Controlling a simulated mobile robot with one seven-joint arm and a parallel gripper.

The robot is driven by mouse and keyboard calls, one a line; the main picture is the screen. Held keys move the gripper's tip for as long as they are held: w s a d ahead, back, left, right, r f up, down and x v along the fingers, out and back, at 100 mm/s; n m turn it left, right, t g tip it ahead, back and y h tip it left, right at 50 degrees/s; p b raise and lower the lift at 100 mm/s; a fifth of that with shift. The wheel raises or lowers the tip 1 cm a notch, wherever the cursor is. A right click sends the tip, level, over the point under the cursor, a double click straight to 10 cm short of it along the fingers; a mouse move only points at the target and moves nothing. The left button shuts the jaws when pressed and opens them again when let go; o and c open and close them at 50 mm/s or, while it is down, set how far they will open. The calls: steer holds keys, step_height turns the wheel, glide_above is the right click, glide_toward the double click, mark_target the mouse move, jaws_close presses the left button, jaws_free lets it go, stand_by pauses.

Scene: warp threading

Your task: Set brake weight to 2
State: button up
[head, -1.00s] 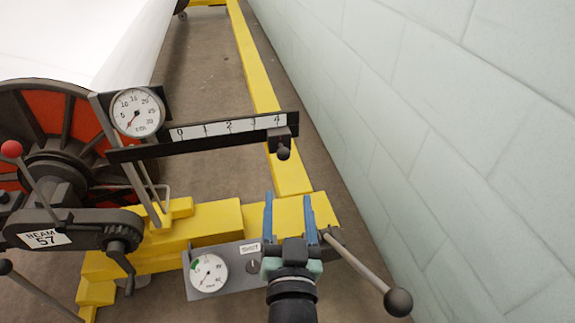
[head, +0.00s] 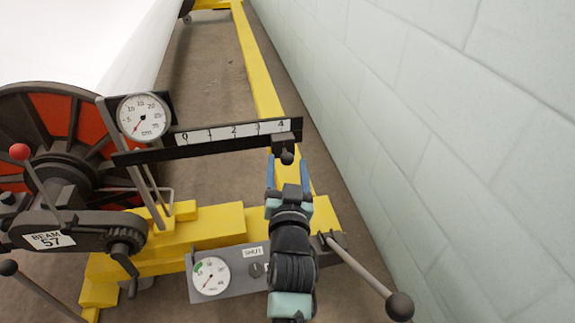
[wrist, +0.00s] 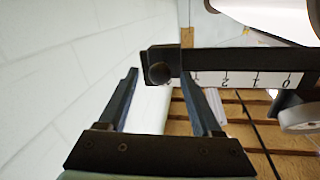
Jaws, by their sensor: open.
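The brake weight (head: 285,146) is a dark block with a round knob hanging below it. It sits on the scale beam (head: 215,142), under the 4 mark at the right end. The beam's white strip is numbered 0 to 4 from left to right. My gripper (head: 287,166) is open, its blue fingers just below the weight in the head view. In the wrist view the weight's knob (wrist: 159,73) shows beyond and between the two fingertips, and the beam (wrist: 245,82) runs off to the right. I cannot tell whether a finger touches the weight.
A round dial (head: 143,117) stands at the beam's left end. Below are yellow steps (head: 215,225) and a grey gauge panel (head: 235,283). A lever with a dark ball (head: 399,306) sticks out at lower right. A pale block wall (head: 460,150) bounds the right side.

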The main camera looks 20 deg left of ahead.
steer(key=shift+w, duration=0.25)
jaws_close()
stand_by(1.4)
